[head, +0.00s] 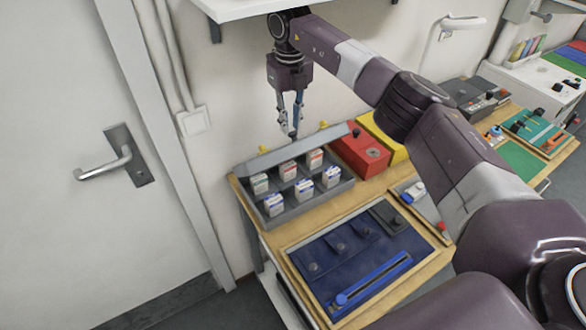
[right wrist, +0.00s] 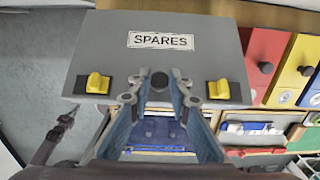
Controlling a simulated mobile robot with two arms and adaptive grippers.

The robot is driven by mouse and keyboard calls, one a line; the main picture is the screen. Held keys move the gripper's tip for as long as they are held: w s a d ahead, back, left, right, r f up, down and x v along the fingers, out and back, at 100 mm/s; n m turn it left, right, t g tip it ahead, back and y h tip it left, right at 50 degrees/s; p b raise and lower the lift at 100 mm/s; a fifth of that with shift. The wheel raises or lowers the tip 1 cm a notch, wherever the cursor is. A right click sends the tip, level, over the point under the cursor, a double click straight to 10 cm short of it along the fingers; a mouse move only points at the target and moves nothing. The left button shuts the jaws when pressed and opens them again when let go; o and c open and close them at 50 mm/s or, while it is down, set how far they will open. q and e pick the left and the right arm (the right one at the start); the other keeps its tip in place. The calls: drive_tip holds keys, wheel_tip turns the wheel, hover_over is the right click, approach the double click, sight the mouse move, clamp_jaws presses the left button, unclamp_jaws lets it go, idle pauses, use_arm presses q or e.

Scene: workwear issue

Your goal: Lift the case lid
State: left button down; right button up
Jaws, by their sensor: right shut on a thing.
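The grey case (head: 318,202) stands open at the left end of the wooden bench, with several small white boxes in its compartments. Its lid (head: 268,158) is raised along the back edge, steeply tilted. In the right wrist view the lid (right wrist: 205,65) shows its outer face with a SPARES label (right wrist: 161,41), two yellow latches and a dark knob (right wrist: 159,81) between the fingers. My right gripper (head: 291,131) is at the raised lid, pointing down, shut on the knob; it also shows in the wrist view (right wrist: 158,98). My left gripper is out of view.
A red box (head: 360,153) and a yellow box stand right of the case. A blue tray (head: 355,262) lies in front. A white shelf (head: 250,8) hangs above my right gripper. A door with a handle (head: 105,165) is at left.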

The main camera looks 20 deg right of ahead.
drive_tip(key=shift+w+a+r, duration=0.1)
drive_tip(key=shift+w, duration=0.1)
drive_tip(key=shift+w+r, duration=0.1)
drive_tip(key=shift+w, duration=0.45)
drive_tip(key=o, duration=1)
